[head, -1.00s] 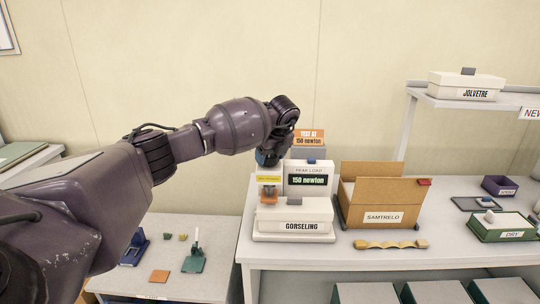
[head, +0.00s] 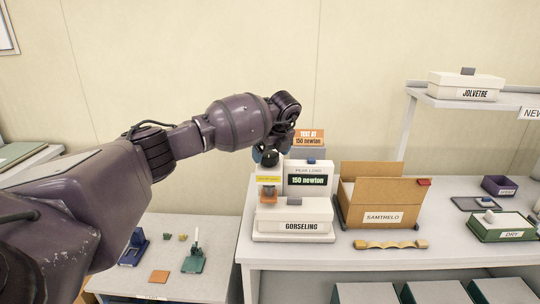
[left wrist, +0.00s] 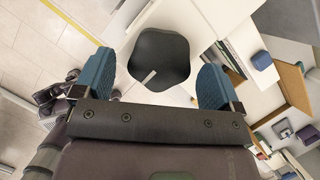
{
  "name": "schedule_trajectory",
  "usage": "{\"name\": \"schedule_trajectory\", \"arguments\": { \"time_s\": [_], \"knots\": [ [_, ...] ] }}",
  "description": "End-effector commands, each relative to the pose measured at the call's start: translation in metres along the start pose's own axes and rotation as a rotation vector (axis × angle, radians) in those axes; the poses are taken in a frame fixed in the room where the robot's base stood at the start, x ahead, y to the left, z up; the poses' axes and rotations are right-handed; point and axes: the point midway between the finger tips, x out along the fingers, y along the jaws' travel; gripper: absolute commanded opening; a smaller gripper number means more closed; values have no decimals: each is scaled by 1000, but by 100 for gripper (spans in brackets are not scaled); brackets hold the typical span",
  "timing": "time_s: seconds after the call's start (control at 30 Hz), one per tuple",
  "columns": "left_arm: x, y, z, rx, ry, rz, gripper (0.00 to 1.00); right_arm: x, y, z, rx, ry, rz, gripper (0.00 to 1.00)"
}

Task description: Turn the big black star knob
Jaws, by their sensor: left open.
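The black star knob (left wrist: 160,60) shows large in the left wrist view, with a pale pointer line on its top. My left gripper (left wrist: 157,85) is open, with one blue finger on each side of the knob and a visible gap to each. In the head view my left gripper (head: 271,153) is at the knob, partly hidden by my wrist. My right gripper is not in view.
An open cardboard box (head: 382,197) labelled SAMTRELO stands to the right. A wavy tan piece (head: 390,244) lies in front of it. A lower table (head: 220,280) is at left.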

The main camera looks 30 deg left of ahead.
Motion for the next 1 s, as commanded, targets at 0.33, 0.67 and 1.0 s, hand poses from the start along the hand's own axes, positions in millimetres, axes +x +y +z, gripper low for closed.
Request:
{"name": "schedule_trajectory", "arguments": {
  "time_s": [0.33, 0.67, 1.0],
  "knots": [
    [-63, 0, 1, 0, -2, -4, 90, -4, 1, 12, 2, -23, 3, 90],
    [-93, 0, 0, -1, -1, -2, 90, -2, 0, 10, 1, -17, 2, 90],
    [-94, 0, 0, -1, -1, -2, 90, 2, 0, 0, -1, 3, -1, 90]
  ]
}}
